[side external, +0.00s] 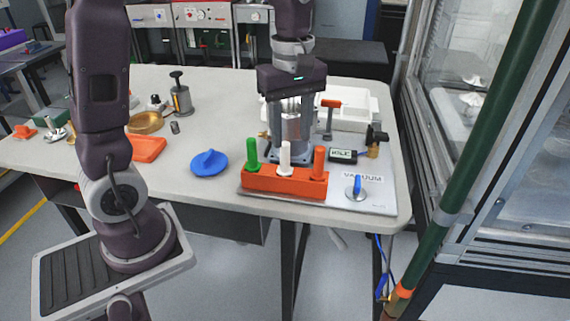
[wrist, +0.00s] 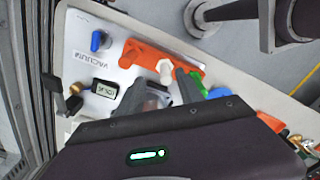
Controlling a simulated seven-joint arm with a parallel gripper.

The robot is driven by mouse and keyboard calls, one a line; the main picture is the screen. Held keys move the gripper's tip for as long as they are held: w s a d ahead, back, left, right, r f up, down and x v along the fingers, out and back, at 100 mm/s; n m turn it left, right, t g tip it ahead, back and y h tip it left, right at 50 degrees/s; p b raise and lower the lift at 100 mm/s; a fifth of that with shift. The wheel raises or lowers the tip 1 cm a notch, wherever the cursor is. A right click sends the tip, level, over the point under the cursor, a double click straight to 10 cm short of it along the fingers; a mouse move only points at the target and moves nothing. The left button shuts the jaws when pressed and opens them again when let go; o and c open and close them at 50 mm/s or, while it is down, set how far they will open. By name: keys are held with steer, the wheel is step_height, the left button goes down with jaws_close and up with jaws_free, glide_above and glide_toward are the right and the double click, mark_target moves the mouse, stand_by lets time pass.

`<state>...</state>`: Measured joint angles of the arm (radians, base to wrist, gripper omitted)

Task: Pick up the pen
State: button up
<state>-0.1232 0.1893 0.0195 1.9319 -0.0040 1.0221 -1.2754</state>
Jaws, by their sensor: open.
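I cannot clearly tell which item is the pen. The likeliest are slim upright pieces in an orange block (side external: 262,180) at the table's front: a green one (side external: 251,153), a white one (side external: 285,156) and an orange one (side external: 319,161). The block (wrist: 188,66) and the white piece (wrist: 166,71) also show in the wrist view. My gripper (side external: 292,152) points down just behind the block, fingers apart, with a silver cylinder (side external: 292,126) showing between them. In the wrist view my gripper (wrist: 160,88) partly hides this cylinder and the green piece.
A grey plate marked VACUUM (side external: 375,204) carries a blue-handled valve (side external: 356,189) and a dark display (side external: 343,156). A white tray (side external: 360,112) stands behind. A blue disc (side external: 209,163) lies left of the block. A glass cabinet (side external: 480,130) stands right of the table.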

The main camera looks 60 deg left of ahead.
mark_target(285, 143)
steer(key=f, duration=0.4)
steer(key=a+f, duration=0.1)
steer(key=shift+s+f, duration=0.4)
jaws_close()
steer(key=shift+r, duration=0.1)
step_height(285, 143, up, 9)
steer(key=shift+w+f, duration=0.1)
steer(key=w+a+r, duration=0.3)
steer(key=a+r, duration=0.5)
steer(key=r, duration=0.2)
steer(key=shift+r, duration=0.3)
